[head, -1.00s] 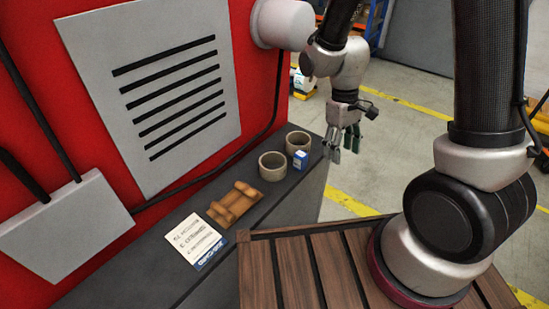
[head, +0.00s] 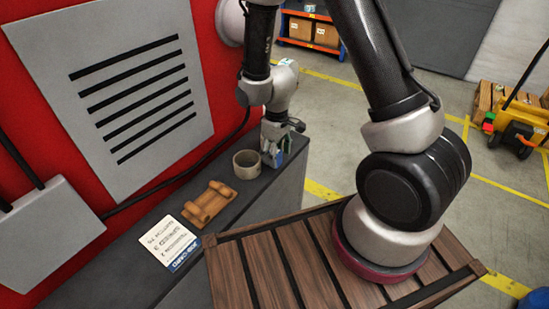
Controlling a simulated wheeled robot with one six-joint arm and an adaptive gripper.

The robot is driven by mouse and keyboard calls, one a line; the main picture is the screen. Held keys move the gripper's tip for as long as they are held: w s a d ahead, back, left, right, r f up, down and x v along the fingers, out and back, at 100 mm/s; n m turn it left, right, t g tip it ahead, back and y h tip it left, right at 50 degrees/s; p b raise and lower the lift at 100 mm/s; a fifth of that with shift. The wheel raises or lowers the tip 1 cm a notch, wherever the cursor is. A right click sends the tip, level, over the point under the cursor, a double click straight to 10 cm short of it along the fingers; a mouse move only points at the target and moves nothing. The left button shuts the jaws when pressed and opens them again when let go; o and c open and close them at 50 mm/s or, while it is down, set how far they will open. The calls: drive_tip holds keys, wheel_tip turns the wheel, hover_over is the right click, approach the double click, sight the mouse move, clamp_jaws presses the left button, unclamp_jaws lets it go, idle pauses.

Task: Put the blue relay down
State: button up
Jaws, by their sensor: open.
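My gripper (head: 274,160) is open and points down over the far end of the dark ledge, beside the near tan ring. Its greenish fingers reach close to the ledge top. The blue relay, a small blue and white block, stood on the ledge at this spot in the earlier head view. It is now mostly or wholly hidden by my gripper. I cannot tell whether it sits between the fingers or touches them.
A tan ring (head: 247,164) stands just left of my gripper. A brown wooden cradle (head: 210,203) and a printed card (head: 172,243) lie nearer on the dark ledge (head: 125,252). The red machine wall (head: 195,75) rises behind. A second ring is hidden by my gripper.

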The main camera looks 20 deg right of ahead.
drive_tip(key=shift+f, duration=0.6)
drive_tip(key=c, duration=1.2)
drive_tip(key=shift+r, duration=0.1)
